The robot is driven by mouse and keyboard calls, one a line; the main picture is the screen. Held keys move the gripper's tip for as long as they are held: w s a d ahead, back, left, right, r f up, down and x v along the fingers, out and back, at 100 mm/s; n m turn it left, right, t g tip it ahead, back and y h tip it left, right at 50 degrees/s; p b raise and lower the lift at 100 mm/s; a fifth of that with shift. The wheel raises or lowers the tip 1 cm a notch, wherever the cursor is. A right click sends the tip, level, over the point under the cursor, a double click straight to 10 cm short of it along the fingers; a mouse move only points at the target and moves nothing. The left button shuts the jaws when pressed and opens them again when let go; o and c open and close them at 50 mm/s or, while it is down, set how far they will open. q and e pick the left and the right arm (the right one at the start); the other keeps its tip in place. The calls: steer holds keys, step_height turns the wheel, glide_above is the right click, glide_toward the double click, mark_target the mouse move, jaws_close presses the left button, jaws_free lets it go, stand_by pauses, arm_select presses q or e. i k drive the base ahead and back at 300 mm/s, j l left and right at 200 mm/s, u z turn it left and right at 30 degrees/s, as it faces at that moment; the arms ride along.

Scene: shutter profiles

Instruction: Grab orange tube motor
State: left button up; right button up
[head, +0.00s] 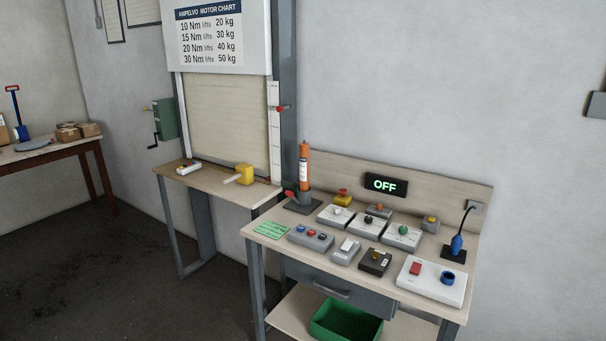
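An orange tube motor (304,165) stands upright in a dark holder (305,200) at the back left of the workbench. A red lever or clamp handle shows at the left of the holder. Neither of my grippers shows in the head view.
The workbench (270,252) carries several control boxes, a green card (272,230), an "OFF" display (386,185) and a blue plug on a cable (457,243). A yellow mallet (243,174) lies on the left bench. A green bin (345,322) sits on the lower shelf.

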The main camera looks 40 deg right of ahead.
mark_target(304, 146)
steer(key=i+z, duration=0.2)
steer(key=z, duration=0.25)
steer(key=i+z, duration=0.2)
steer(key=z, duration=0.3)
steer(key=i+j+z, duration=0.1)
steer(key=z, duration=0.35)
steer(key=i+j+z, duration=0.2)
steer(key=z, duration=0.25)
steer(key=i, duration=0.05)
